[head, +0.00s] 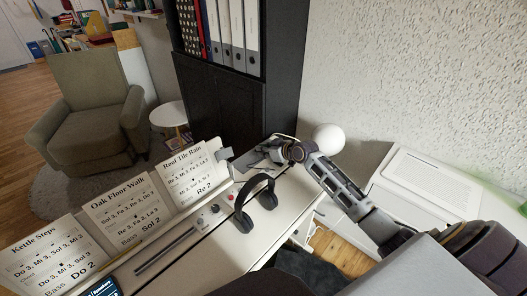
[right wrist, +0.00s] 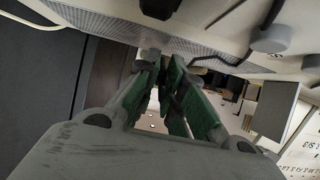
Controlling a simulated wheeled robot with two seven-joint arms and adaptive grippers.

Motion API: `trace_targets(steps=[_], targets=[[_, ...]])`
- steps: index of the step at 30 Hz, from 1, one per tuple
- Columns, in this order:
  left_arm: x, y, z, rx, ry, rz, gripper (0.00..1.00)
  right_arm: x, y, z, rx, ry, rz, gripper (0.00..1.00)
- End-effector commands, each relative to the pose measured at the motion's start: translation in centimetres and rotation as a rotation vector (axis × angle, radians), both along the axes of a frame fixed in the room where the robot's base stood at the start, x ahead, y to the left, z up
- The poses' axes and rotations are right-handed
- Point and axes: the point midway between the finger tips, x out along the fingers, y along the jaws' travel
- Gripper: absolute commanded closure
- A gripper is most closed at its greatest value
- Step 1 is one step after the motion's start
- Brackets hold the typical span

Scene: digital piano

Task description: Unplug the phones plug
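The black headphones (head: 256,203) rest on the right part of the white digital piano (head: 213,243). My right gripper (head: 253,157) is at the far right end of the piano, small and partly hidden by its own wrist. In the right wrist view its two green-padded fingers (right wrist: 166,75) stand with a narrow gap between the tips, just below a speckled grey panel. A dark, thin cable-like piece (right wrist: 212,64) shows just right of the fingers. I cannot clearly make out the phones plug, nor anything held between the fingers. My left gripper is not in view.
Song cards (head: 127,213) stand along the piano's back. A dark cabinet with binders (head: 236,35) rises behind the gripper. A white box-like unit (head: 408,187) stands at the right.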

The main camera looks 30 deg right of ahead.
Motion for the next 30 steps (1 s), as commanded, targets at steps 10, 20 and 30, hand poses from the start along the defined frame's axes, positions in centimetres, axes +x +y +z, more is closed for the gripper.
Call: trace_targets(steps=[10,20,30], targets=[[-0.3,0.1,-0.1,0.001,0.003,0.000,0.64,0.0,0.0,0.0,0.000,0.000,0.000,0.68],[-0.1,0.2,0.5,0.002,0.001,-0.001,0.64,-0.5,-0.2,0.4,0.000,0.000,0.000,0.68],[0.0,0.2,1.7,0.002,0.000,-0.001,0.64,-1.7,-0.6,1.1,0.000,0.002,0.001,0.68]])
